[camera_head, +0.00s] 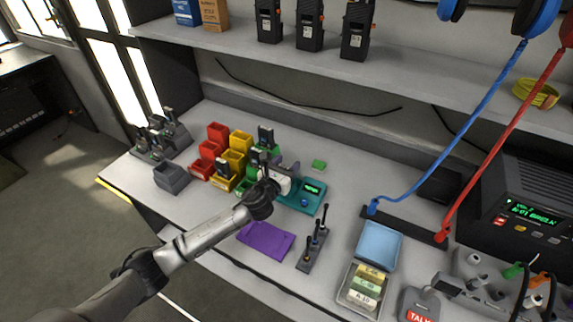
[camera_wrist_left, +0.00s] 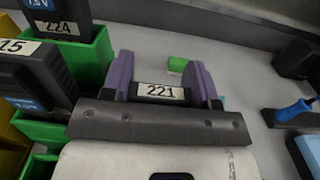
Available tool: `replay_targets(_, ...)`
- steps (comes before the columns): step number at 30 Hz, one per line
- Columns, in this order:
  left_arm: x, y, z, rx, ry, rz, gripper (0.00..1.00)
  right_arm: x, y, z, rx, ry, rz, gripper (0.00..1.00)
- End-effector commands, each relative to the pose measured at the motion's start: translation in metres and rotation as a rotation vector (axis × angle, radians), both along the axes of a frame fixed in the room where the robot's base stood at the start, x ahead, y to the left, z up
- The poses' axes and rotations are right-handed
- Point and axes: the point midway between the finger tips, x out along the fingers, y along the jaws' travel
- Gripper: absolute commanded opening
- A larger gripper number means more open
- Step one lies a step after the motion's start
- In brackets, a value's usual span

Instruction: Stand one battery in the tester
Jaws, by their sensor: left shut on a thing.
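My left gripper (camera_head: 288,168) has purple fingers, which show on both sides of a dark battery labelled 221 (camera_wrist_left: 160,92) in the left wrist view (camera_wrist_left: 162,84). It is shut on that battery. The teal tester (camera_head: 308,203) with a lit green display is just right of the gripper in the head view, and the gripper partly hides it. The tester's socket and the battery's lower end are hidden, so I cannot tell whether they touch. Other dark batteries stand in green bins (camera_wrist_left: 92,57), one labelled 224 (camera_wrist_left: 62,15). My right gripper is not in view.
Red bins (camera_head: 205,160) and yellow bins (camera_head: 235,160) stand left of the gripper. A green block (camera_head: 319,165) lies behind the tester. A purple mat (camera_head: 265,240) and a rack with upright antennas (camera_head: 312,247) lie in front. A blue-lidded box (camera_head: 378,243) is to the right.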

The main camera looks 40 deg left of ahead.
Motion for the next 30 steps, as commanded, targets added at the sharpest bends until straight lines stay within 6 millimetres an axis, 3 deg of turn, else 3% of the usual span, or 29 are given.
replay_targets(9, 0.000, 0.000, -0.003, 0.000, 0.000, 0.000, 0.28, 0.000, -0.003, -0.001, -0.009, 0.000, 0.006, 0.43)
replay_targets(10, 0.000, 0.000, -0.003, 0.000, 0.000, 0.000, 0.57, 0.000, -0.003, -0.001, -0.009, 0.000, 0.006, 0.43)
replay_targets(18, 0.000, 0.000, -0.003, 0.000, 0.000, 0.000, 0.83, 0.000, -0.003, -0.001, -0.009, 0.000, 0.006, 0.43)
replay_targets(26, -0.001, 0.000, -0.004, 0.000, 0.001, 0.000, 0.84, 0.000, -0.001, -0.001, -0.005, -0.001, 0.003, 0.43)
replay_targets(30, -0.011, -0.002, -0.004, 0.001, 0.002, -0.002, 0.84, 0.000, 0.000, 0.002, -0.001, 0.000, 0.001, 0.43)
